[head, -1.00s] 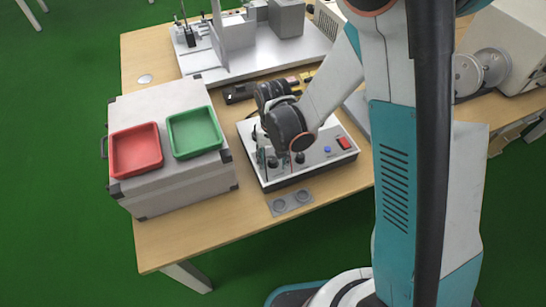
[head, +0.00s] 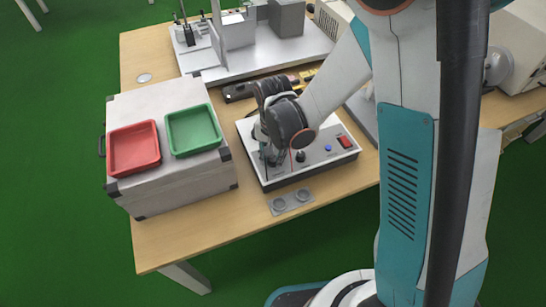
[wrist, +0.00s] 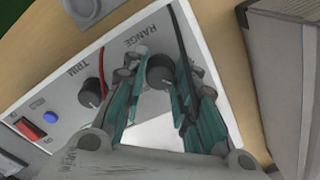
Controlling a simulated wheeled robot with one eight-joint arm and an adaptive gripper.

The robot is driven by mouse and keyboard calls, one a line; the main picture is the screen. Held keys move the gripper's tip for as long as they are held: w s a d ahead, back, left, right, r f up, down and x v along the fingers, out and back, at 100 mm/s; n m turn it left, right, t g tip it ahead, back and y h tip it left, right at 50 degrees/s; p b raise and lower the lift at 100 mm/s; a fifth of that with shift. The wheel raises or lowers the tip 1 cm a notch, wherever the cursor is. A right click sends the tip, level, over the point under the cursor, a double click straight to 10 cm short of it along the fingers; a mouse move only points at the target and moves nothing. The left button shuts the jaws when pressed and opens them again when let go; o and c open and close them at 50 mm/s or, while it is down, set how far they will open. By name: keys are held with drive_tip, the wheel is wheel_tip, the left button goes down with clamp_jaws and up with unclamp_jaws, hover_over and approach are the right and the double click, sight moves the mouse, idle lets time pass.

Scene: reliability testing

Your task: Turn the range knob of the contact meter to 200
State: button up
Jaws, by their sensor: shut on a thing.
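The contact meter (head: 317,167) is a light box with a white panel on the wooden table. In the wrist view its panel (wrist: 112,57) appears upside down. The dark round range knob (wrist: 159,69) sits beside the printed word RANGE, between my fingers. My gripper (wrist: 163,80) points down at the panel, its teal fingers on both sides of the knob and shut on it. The knob's pointer and the scale value, including 200, cannot be read.
The trim knob (wrist: 91,92), blue button (wrist: 50,117) and red switch (wrist: 28,128) lie along the same panel. Red and black leads run past my fingers. A grey case (head: 180,187) with red (head: 135,148) and green (head: 194,130) trays stands left of the meter.

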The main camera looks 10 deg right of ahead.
sight(273, 158)
drive_tip(key=m+b, duration=0.1)
drive_tip(key=m, duration=0.2)
drive_tip(key=shift+m, duration=0.4)
drive_tip(key=shift+m+b, duration=0.35)
drive_tip(key=shift+m, duration=1.55)
drive_tip(key=o, duration=1.1)
wheel_tip(273, 158, up, 12)
drive_tip(key=shift+r, duration=0.1)
